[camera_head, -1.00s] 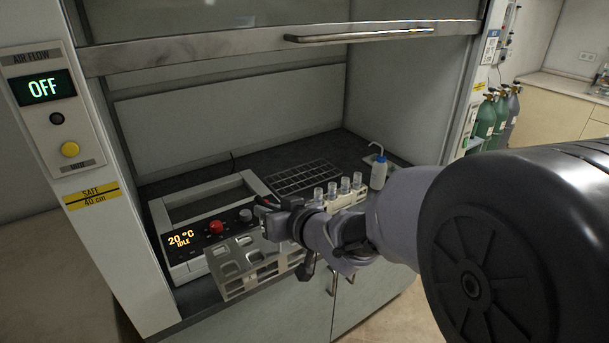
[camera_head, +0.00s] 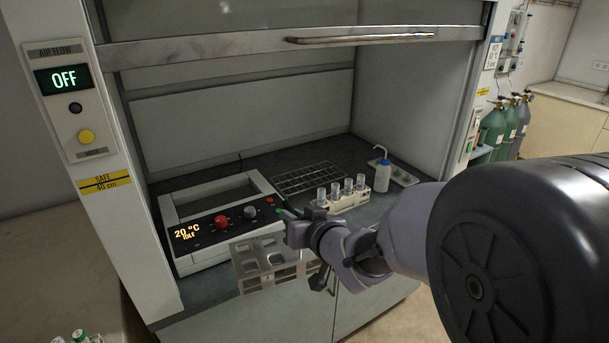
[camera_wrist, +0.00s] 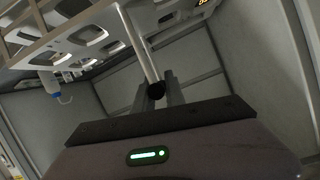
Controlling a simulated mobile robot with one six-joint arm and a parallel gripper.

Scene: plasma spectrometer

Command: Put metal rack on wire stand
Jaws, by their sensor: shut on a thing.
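The metal rack (camera_head: 268,262) is a silver frame with several openings in its top. It hangs in front of the fume hood's front edge, below the heater's control panel. My gripper (camera_head: 290,222) is shut on it at its right side. In the wrist view the rack (camera_wrist: 80,28) fills the upper left, with the gripper fingers (camera_wrist: 158,88) at the middle. The exact grip is partly hidden.
The heater block (camera_head: 215,225) with a "20 °C IDLE" display stands at the left inside the hood. The raised sash (camera_head: 300,45) spans the opening above.

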